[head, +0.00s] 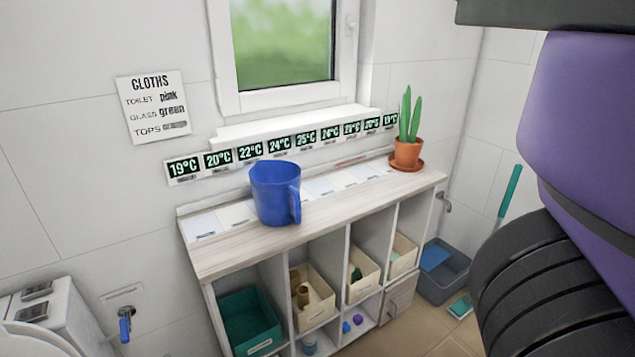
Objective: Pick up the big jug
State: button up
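The big jug (273,194) is blue and stands upright on the light wooden top of a white shelf unit under the window. Its handle is on its right side, turned partly toward me. Nothing touches it from above. My gripper is not in the head view. A purple and black part fills the right side of the view and hides what is behind it.
A potted cactus (407,153) stands at the right end of the shelf top (345,203). A strip of temperature labels (279,146) runs along the wall behind. Bins, including a green one (250,322), fill the compartments below. A grey tub (446,272) stands right.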

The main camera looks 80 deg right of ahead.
aim_at(280, 197)
jog(key=z, duration=1.3)
